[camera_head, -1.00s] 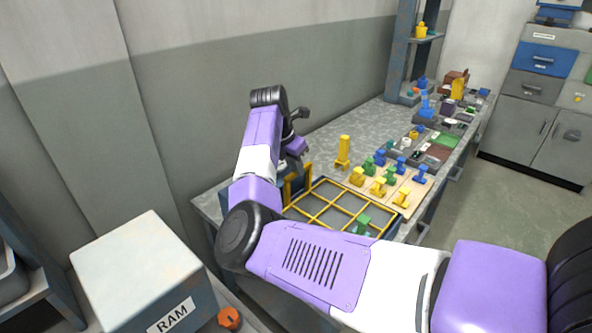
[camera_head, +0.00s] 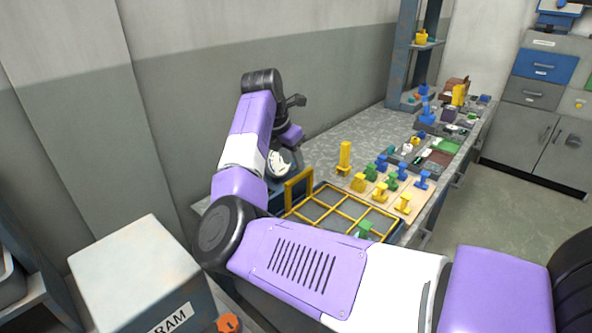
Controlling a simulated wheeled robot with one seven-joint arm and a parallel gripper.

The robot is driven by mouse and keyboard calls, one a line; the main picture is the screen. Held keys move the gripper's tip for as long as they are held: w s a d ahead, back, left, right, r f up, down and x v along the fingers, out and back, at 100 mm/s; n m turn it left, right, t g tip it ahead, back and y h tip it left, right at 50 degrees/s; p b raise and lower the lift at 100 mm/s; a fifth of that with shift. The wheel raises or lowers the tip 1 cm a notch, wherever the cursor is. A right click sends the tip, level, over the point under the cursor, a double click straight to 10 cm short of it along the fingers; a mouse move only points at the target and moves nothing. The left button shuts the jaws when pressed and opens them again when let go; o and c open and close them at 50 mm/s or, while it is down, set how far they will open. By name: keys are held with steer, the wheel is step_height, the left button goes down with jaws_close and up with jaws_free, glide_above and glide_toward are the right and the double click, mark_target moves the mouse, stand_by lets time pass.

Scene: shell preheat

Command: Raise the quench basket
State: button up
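The quench basket is a yellow frame with a grid of open cells (camera_head: 341,208) at the near left end of the bench. A yellow upright frame (camera_head: 299,188) stands at its left side. A green piece (camera_head: 364,229) shows at the basket's near edge. My arm reaches over the basket's left end, with its wrist above and behind the upright frame. My gripper is around the white-and-dark end of the arm (camera_head: 282,162). Its fingers are too small and partly hidden to tell open from shut, or whether they touch the frame. My forearm hides the basket's near-left part.
Right of the basket, a board (camera_head: 401,206) holds several yellow, green and blue pieces. A tall yellow piece (camera_head: 345,158) stands behind it. A blue-grey post (camera_head: 407,55) rises farther back. A white box marked RAM (camera_head: 140,262) stands at lower left. The wall is close behind my arm.

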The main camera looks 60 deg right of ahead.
steer(key=shift+v, duration=1.4)
